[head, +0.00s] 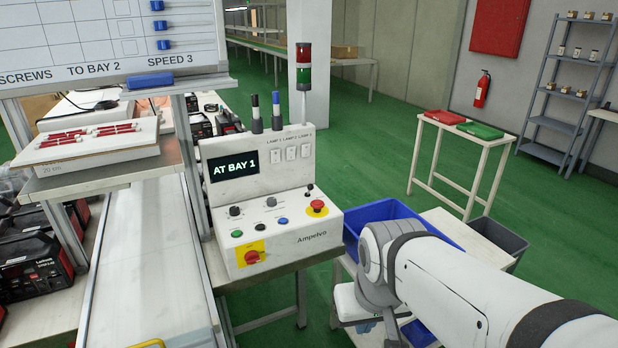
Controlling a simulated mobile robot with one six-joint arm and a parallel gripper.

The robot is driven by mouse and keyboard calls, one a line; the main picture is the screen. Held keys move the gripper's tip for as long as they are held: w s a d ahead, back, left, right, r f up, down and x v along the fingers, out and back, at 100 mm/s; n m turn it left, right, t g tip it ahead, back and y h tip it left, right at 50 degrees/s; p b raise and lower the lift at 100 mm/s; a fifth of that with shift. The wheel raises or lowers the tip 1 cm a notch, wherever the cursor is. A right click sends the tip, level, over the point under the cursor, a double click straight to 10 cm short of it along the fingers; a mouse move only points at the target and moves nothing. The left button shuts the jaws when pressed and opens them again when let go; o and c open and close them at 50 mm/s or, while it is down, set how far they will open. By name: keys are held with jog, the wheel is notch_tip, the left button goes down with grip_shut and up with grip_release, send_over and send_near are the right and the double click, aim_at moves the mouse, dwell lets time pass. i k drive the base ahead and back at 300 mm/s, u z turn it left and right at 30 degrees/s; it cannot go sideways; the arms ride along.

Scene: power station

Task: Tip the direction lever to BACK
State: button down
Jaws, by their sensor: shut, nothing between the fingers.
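The white control box (284,244) marked Ampelvo stands on a bench, its display (234,167) reading AT BAY 1. A small black stick (309,189) above the red stop button looks like the direction lever; its labels are too small to read.
The red stop button (317,206) lies close below the stick. A red-and-yellow switch (252,257) is on the box front. A signal tower (304,68) rises behind. A blue bin (390,215) stands right of the box, partly behind my arm. A conveyor (150,260) runs at left.

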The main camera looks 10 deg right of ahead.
aim_at(310, 187)
jog(key=i, duration=1)
jog(key=z, duration=0.05)
